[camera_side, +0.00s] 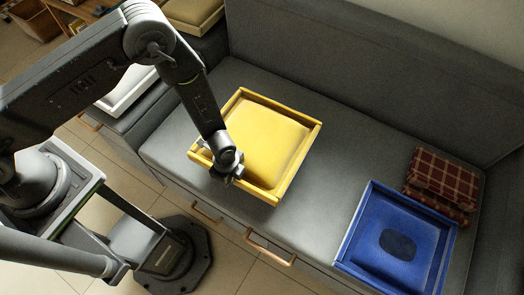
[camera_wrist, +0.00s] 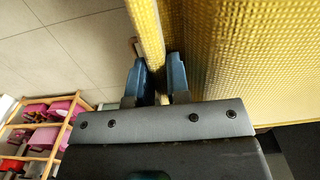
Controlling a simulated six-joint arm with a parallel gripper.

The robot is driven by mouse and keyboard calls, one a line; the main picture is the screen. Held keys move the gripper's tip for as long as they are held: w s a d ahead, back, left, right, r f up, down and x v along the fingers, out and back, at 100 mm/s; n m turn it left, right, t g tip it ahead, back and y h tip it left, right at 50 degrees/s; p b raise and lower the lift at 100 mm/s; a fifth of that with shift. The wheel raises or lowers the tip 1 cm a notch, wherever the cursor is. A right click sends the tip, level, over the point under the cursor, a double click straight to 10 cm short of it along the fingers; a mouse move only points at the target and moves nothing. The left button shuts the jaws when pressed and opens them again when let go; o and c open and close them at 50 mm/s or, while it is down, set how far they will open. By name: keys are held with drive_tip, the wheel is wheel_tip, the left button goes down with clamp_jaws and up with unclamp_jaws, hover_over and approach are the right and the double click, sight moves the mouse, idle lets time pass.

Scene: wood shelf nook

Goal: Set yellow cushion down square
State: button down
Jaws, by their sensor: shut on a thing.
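The yellow cushion (camera_side: 268,140) is a square with a raised rim, over the middle of the grey bench seat and turned at an angle in the side view. My gripper (camera_side: 229,172) is at its near left edge. In the wrist view my gripper (camera_wrist: 157,82) has its two blue-grey fingers on either side of the yellow rim (camera_wrist: 147,35), shut on it. The woven yellow face (camera_wrist: 235,60) fills the right of that view. I cannot tell whether the cushion's underside touches the seat.
A blue square cushion (camera_side: 377,245) with a dark oval lies at the right of the seat (camera_side: 345,160), beside a folded red checked cloth (camera_side: 443,175). The backrest (camera_side: 370,50) rises behind. Bare seat lies between the yellow and blue cushions. Drawer handles (camera_side: 268,247) line the front.

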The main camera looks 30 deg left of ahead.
drive_tip(key=shift+w+a+r, duration=0.15)
drive_tip(key=shift+a+r, duration=0.25)
drive_tip(key=shift+a, duration=0.2)
drive_tip(key=shift+s+d+f, duration=0.6)
drive_tip(key=shift+d+f, duration=1.2)
drive_tip(key=shift+d, duration=0.05)
drive_tip(key=shift+s+d+f, duration=0.65)
drive_tip(key=shift+d+f, duration=1.15)
drive_tip(key=shift+f, duration=0.05)
drive_tip(key=shift+s+d+f, duration=0.6)
drive_tip(key=shift+d+f, duration=1.2)
drive_tip(key=shift+d, duration=0.05)
drive_tip(key=shift+f, duration=0.15)
drive_tip(key=c, duration=1.1)
unclamp_jaws()
wheel_tip(320, 180, up, 12)
drive_tip(key=shift+s, duration=0.1)
